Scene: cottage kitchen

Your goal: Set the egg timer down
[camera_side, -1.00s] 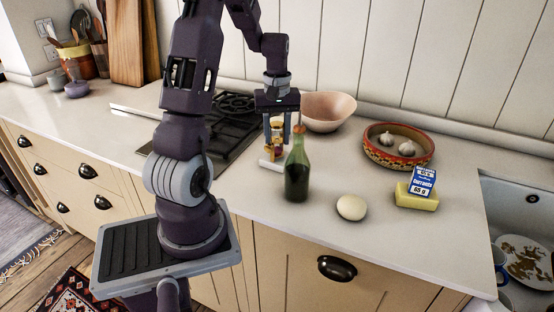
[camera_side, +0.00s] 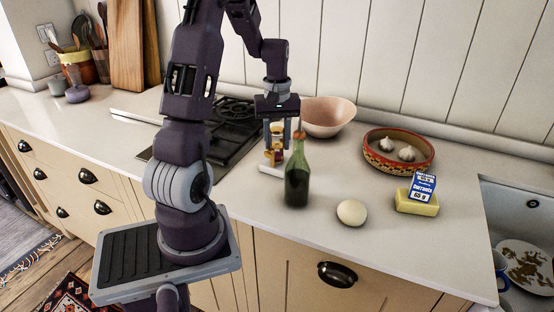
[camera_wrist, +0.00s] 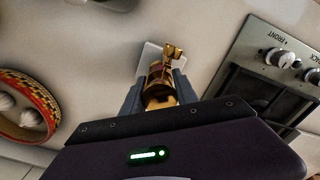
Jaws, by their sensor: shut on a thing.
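The egg timer (camera_side: 276,156) is a small gold and amber object, upright between the fingers of my gripper (camera_side: 278,144) in the side view. In the wrist view the timer (camera_wrist: 160,77) shows between both fingertips of my gripper (camera_wrist: 158,92), which is shut on it. A small white slab (camera_side: 271,168) lies on the counter under the timer. It also shows in the wrist view (camera_wrist: 149,54). I cannot tell whether the timer's base touches the slab. A green bottle (camera_side: 297,178) stands just in front and to the right, close to the gripper.
A pink bowl (camera_side: 328,115) stands behind right of my gripper; the black hob (camera_side: 228,132) is to its left. An egg (camera_side: 352,212), a butter block (camera_side: 416,203) with a currants box (camera_side: 424,185), and a painted garlic dish (camera_side: 371,153) are right. Bare counter (camera_side: 340,170) lies between.

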